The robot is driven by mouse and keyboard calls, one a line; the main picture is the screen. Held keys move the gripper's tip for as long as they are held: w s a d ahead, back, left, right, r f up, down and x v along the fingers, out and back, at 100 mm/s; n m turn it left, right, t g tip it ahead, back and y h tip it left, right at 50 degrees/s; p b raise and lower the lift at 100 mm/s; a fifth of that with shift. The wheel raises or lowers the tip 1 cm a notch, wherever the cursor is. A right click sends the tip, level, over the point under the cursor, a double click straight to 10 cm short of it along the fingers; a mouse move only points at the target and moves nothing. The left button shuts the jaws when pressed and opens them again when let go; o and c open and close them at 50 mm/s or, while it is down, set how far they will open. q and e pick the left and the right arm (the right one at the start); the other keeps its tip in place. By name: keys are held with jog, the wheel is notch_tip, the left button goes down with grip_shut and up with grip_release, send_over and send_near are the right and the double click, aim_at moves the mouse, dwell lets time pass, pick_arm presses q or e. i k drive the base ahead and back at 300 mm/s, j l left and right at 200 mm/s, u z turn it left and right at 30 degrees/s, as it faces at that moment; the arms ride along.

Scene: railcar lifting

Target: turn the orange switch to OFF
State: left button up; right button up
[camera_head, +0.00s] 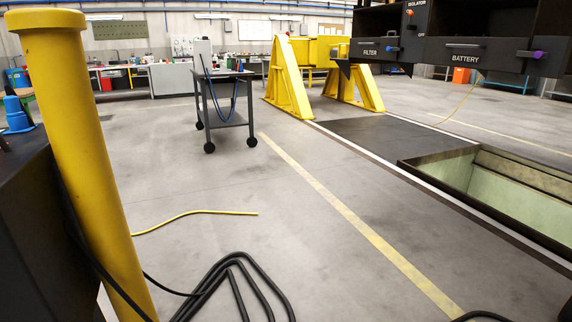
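A dark railcar body (465,57) hangs at the upper right, with panels marked FILTER, BATTERY and ISOLATOR. A small orange piece, apparently the orange switch (410,13), shows by the ISOLATOR label at the top edge of the picture. It is too small for me to read its position, and the panel above it is cut off. Neither of my grippers is in view.
A yellow post (80,160) stands close at left. Black cables (240,275) and a yellow hose (195,213) lie on the floor. A wheeled cart (226,115) and yellow stands (288,80) stand farther back. An open pit (505,195) lies at right. The middle floor is mostly clear.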

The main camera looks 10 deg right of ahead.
aim_at(410, 20)
jog(key=i, duration=1.1)
jog(key=i+z, duration=0.35)
jog(key=i+j+z, duration=0.15)
jog(key=i+z, duration=0.2)
jog(key=i+j+z, duration=0.2)
jog(key=z, duration=0.15)
jog(key=i+j+z, duration=0.4)
jog(key=i+j, duration=0.15)
jog(key=j, duration=0.15)
jog(key=i+j, duration=0.1)
jog(key=i, duration=0.15)
jog(key=z, duration=0.05)
